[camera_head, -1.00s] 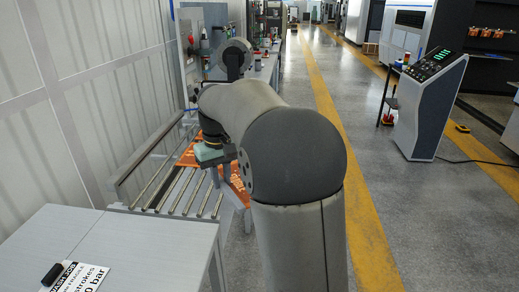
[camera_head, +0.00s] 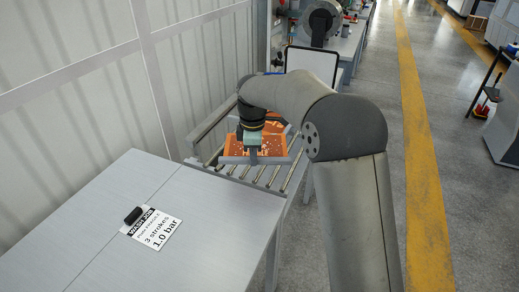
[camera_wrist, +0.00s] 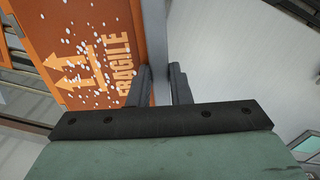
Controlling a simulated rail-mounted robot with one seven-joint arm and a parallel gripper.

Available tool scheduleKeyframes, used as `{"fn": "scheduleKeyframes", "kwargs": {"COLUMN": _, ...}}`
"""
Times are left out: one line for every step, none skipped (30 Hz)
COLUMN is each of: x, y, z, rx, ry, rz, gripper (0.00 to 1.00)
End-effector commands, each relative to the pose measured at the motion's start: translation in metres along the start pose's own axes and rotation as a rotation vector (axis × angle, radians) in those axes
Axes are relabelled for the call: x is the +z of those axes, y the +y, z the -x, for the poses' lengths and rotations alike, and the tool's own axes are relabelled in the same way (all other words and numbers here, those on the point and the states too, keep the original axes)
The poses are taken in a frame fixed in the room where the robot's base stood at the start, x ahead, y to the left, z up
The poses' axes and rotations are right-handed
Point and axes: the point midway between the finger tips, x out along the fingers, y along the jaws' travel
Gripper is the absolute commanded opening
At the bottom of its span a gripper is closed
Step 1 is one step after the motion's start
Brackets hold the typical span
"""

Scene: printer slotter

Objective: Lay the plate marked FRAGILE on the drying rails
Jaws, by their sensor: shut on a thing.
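My gripper (camera_wrist: 160,82) is shut on this bar, with one finger on each side. In the head view the plate (camera_head: 272,147) lies about flat over the drying rails (camera_head: 262,177), with my gripper (camera_head: 253,157) at its near edge. I cannot tell whether the plate touches the rails. My arm covers part of its far side.
A grey table (camera_head: 205,220) stands in front of the rails, holding a wash-job card (camera_head: 155,229) and a small black object (camera_head: 133,215). A panelled wall (camera_head: 80,100) closes the left side. A white panel with a dark rim (camera_head: 312,65) stands behind my arm.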

Motion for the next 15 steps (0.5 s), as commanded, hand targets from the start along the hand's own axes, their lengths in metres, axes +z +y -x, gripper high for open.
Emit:
{"fn": "scheduleKeyframes", "kwargs": {"x": -0.001, "y": 0.014, "z": -0.003, "rx": -0.002, "ry": 0.000, "rz": -0.001, "gripper": 0.00}}
{"fn": "scheduleKeyframes", "kwargs": {"x": -0.002, "y": 0.021, "z": -0.007, "rx": -0.002, "ry": 0.000, "rz": -0.001, "gripper": 0.00}}
{"fn": "scheduleKeyframes", "kwargs": {"x": -0.002, "y": 0.031, "z": -0.011, "rx": -0.001, "ry": 0.000, "rz": -0.002, "gripper": 0.00}}
{"fn": "scheduleKeyframes", "kwargs": {"x": -0.002, "y": 0.038, "z": -0.014, "rx": -0.001, "ry": 0.000, "rz": -0.002, "gripper": 0.00}}
{"fn": "scheduleKeyframes", "kwargs": {"x": -0.003, "y": 0.046, "z": -0.018, "rx": -0.001, "ry": 0.000, "rz": -0.002, "gripper": 0.00}}
{"fn": "scheduleKeyframes", "kwargs": {"x": -0.003, "y": 0.052, "z": -0.027, "rx": -0.003, "ry": -0.001, "rz": -0.002, "gripper": 0.00}}
{"fn": "scheduleKeyframes", "kwargs": {"x": -0.003, "y": 0.056, "z": -0.034, "rx": -0.003, "ry": -0.001, "rz": -0.001, "gripper": 0.00}}
{"fn": "scheduleKeyframes", "kwargs": {"x": -0.003, "y": 0.060, "z": -0.040, "rx": -0.004, "ry": -0.001, "rz": -0.001, "gripper": 0.00}}
{"fn": "scheduleKeyframes", "kwargs": {"x": -0.004, "y": 0.066, "z": -0.047, "rx": -0.003, "ry": -0.001, "rz": -0.002, "gripper": 0.00}}
{"fn": "scheduleKeyframes", "kwargs": {"x": -0.004, "y": 0.071, "z": -0.051, "rx": -0.002, "ry": 0.000, "rz": -0.002, "gripper": 0.00}}
{"fn": "scheduleKeyframes", "kwargs": {"x": -0.004, "y": 0.074, "z": -0.056, "rx": -0.002, "ry": -0.001, "rz": -0.002, "gripper": 0.00}}
{"fn": "scheduleKeyframes", "kwargs": {"x": -0.004, "y": 0.078, "z": -0.060, "rx": -0.001, "ry": -0.001, "rz": -0.002, "gripper": 0.00}}
{"fn": "scheduleKeyframes", "kwargs": {"x": -0.004, "y": 0.081, "z": -0.063, "rx": 0.000, "ry": -0.001, "rz": -0.003, "gripper": 0.00}}
{"fn": "scheduleKeyframes", "kwargs": {"x": -0.004, "y": 0.083, "z": -0.065, "rx": 0.001, "ry": 0.000, "rz": -0.003, "gripper": 0.00}}
{"fn": "scheduleKeyframes", "kwargs": {"x": -0.004, "y": 0.085, "z": -0.068, "rx": 0.000, "ry": 0.000, "rz": -0.003, "gripper": 0.00}}
